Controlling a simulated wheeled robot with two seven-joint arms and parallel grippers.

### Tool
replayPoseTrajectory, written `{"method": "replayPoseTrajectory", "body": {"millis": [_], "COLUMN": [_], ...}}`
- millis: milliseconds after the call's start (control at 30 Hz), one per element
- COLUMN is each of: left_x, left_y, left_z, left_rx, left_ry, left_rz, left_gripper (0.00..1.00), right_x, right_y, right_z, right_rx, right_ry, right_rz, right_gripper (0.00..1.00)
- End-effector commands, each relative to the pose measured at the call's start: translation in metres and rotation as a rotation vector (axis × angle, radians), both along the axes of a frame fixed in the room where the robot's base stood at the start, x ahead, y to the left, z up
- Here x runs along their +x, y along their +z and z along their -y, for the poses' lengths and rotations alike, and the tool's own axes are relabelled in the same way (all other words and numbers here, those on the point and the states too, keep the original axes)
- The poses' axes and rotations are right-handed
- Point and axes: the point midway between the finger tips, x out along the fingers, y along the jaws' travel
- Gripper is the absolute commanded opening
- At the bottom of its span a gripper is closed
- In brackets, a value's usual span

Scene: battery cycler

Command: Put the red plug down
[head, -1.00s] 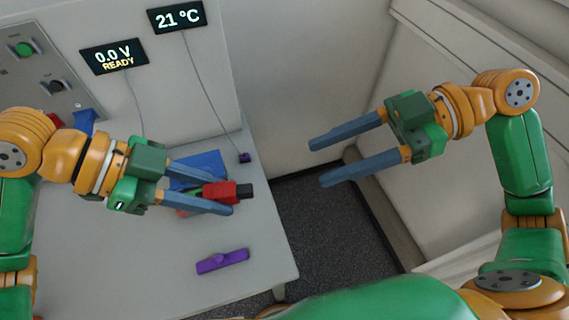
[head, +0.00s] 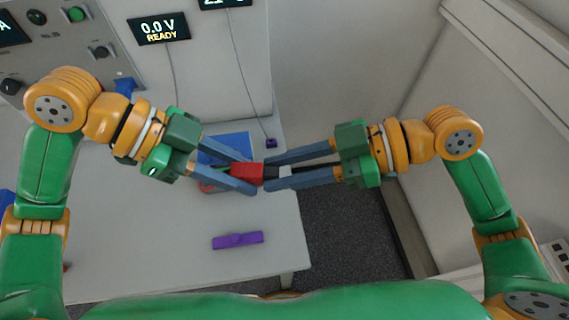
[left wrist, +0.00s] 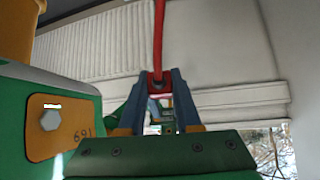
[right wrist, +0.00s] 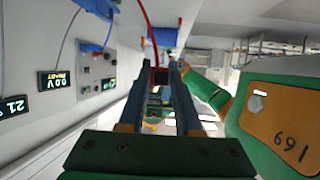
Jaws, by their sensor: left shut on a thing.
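The red plug (head: 247,173) is held above the right end of the table, with its dark end pointing right. It also shows in the left wrist view (left wrist: 158,84) and the right wrist view (right wrist: 159,76). My left gripper (head: 256,178) is shut on it. My right gripper (head: 268,174) comes in from the right, its fingers on either side of the plug's dark end. A gap shows between these fingers, so they look partly open; contact is hard to tell. A red cable (left wrist: 158,35) runs from the plug in the left wrist view.
A blue pad (head: 228,146) lies on the table (head: 150,255) below and behind the plug. A purple piece (head: 238,240) lies nearer, and a small purple block (head: 271,143) hangs on a cable. The panel display (head: 159,30) reads 0.0 V READY. The table's front is mostly clear.

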Motion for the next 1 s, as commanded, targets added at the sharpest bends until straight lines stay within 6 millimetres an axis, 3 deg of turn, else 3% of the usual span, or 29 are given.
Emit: {"method": "replayPoseTrajectory", "body": {"millis": [133, 167, 300, 633, 1000], "left_x": [-0.002, -0.002, -0.002, 0.0, 0.006], "left_y": [0.0, 0.0, 0.0, 0.004, 0.068], "left_z": [0.0, 0.0, 0.0, -0.004, -0.072], "left_rx": [-0.001, -0.001, -0.001, 0.001, -0.002], "left_ry": [-0.007, -0.007, -0.007, -0.003, -0.001], "left_rz": [-0.003, -0.003, -0.003, -0.001, 0.0], "left_gripper": [0.01, 0.35, 0.67, 0.67, 0.67], "right_x": [0.002, 0.002, 0.002, 0.002, 0.001], "right_y": [0.0, 0.0, 0.0, 0.0, 0.0], "right_z": [0.001, 0.001, 0.001, 0.001, 0.001], "right_rx": [-0.001, 0.0, 0.0, 0.0, 0.0], "right_ry": [-0.007, -0.007, -0.007, -0.006, -0.006], "right_rz": [0.003, 0.003, 0.003, 0.002, 0.002], "right_gripper": [0.0, 0.0, 0.0, 0.0, 0.0]}}
